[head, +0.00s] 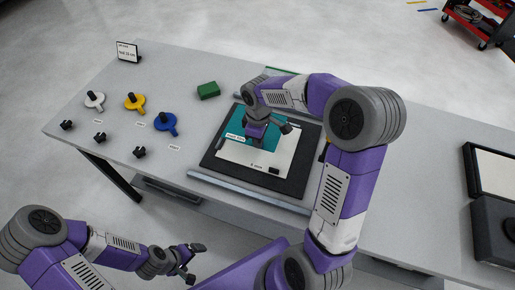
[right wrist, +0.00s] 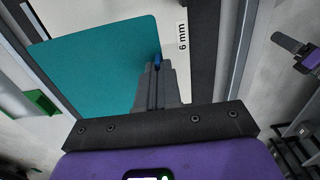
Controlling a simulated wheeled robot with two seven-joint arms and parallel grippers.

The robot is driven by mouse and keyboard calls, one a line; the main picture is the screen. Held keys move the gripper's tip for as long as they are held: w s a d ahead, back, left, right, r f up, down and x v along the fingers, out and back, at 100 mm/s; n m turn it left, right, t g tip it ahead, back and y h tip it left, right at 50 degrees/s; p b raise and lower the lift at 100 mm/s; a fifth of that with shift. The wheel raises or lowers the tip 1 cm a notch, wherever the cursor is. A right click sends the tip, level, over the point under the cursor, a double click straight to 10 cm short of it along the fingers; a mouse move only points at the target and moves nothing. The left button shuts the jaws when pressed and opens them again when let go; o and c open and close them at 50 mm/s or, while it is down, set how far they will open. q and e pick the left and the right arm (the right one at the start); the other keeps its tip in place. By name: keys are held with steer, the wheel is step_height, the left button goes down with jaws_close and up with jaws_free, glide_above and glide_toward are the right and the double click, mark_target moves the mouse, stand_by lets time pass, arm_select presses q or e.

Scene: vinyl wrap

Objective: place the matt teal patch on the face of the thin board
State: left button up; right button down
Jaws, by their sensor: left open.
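The matt teal patch (head: 268,129) is over the left and far part of the thin board (head: 278,159), whose pale face shows on the near and right sides. In the right wrist view the teal patch (right wrist: 100,65) looks flat and spreads left of the fingers. My right gripper (head: 256,139) is shut at the patch's near edge, fingers together (right wrist: 158,80), with a small blue piece at the tips. I cannot tell whether the patch touches the board. My left gripper (head: 193,262) is open and empty in front of the table.
A dark mat (head: 213,163) surrounds the board, with a grey rail (head: 245,189) in front. A green block (head: 208,90) and white, yellow and blue (head: 166,123) knobbed pieces stand left. A dark box (head: 492,228) and framed panel are at right.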

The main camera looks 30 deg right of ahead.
mark_target(258, 157)
steer(key=shift+f+b, duration=0.6)
steer(key=shift+f, duration=2.45)
steer(key=shift+f, duration=0.15)
steer(key=c, duration=1.3)
jaws_free()
steer(key=shift+r, duration=0.2)
step_height(258, 157, up, 12)
steer(key=p, duration=0.2)
steer(key=shift+p, duration=0.3)
